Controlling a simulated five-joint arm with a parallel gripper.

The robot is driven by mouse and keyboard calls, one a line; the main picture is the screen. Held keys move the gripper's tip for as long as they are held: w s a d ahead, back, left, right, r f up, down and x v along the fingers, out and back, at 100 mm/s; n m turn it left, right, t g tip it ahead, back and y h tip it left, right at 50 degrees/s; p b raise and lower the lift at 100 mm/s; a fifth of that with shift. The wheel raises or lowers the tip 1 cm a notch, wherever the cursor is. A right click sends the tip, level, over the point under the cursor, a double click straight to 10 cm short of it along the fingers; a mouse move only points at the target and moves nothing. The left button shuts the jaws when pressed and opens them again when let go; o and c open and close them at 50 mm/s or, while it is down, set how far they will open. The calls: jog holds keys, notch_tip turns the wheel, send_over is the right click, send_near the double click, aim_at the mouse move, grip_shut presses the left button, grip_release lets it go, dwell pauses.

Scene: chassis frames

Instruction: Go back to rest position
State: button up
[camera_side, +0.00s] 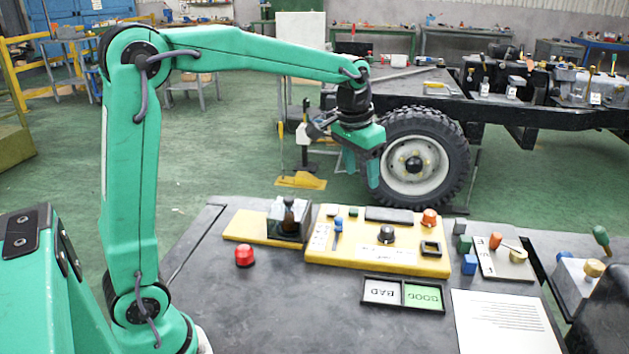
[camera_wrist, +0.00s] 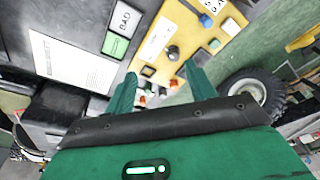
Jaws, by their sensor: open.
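My gripper (camera_side: 362,165) hangs from the end of my raised green arm in the side view, above the far edge of the work table (camera_side: 232,312). Its fingers point down and hold nothing. In the wrist view my gripper (camera_wrist: 160,82) shows two green fingers spread apart. The yellow control panel (camera_side: 318,250) lies on the table below and apart from the fingers. It also shows between and beyond the fingers in the wrist view (camera_wrist: 147,55).
A red button (camera_side: 244,256), a black box (camera_side: 287,219), a BAD/GOOD tray (camera_side: 402,309), small blocks (camera_side: 469,264) and a printed sheet (camera_side: 500,325) are on the table. A chassis wheel (camera_side: 440,190) stands behind my gripper. Air above the table is open.

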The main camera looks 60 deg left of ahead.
jog(key=s+d+f+t, duration=0.1)
jog(key=s+d+t, duration=0.1)
jog(key=s, duration=2.1)
jog(key=shift+d+t, duration=0.15)
jog(key=shift+t, duration=0.45)
